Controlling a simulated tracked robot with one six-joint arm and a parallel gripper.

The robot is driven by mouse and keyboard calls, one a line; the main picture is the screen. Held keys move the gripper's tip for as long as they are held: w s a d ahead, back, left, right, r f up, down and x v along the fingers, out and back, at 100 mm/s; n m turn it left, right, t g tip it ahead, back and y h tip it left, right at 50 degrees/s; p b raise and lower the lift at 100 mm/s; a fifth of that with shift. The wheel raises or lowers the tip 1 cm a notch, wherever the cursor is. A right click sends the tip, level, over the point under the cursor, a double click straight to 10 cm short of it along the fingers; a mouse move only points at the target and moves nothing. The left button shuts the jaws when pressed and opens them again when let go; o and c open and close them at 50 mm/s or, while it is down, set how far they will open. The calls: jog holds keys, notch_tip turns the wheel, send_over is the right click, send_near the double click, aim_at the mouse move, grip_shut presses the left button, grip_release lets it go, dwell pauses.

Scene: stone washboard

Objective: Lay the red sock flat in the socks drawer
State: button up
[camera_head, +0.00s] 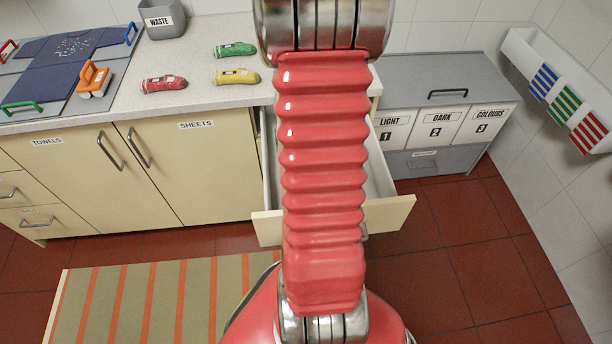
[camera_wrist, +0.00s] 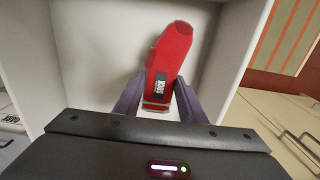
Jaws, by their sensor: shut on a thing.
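The red sock (camera_wrist: 175,50) is long and narrow, with a dark label whose lettering is hard to read. My gripper (camera_wrist: 158,97) is shut on its near end, one dark finger on each side, in the wrist view. The sock points away from the gripper, over the pale inside of an open drawer (camera_wrist: 95,45). I cannot tell whether it touches the drawer floor. In the head view the pulled-out drawer (camera_head: 390,212) shows under the counter; my red arm hides its middle, the gripper and the held sock.
Red (camera_head: 163,84), yellow (camera_head: 236,77) and green (camera_head: 235,49) oblong items lie on the counter (camera_head: 190,110). A grey waste bin (camera_head: 162,18) stands behind them. Labelled laundry bins (camera_head: 440,130) stand right of the drawer. A striped rug (camera_head: 150,300) lies on the floor.

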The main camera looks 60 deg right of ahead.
jog(key=shift+f, duration=1.2)
jog(key=shift+f, duration=0.1)
jog(key=shift+f, duration=2)
jog(key=shift+f, duration=0.1)
jog(key=o, duration=1)
jog(key=shift+r, duration=6.15)
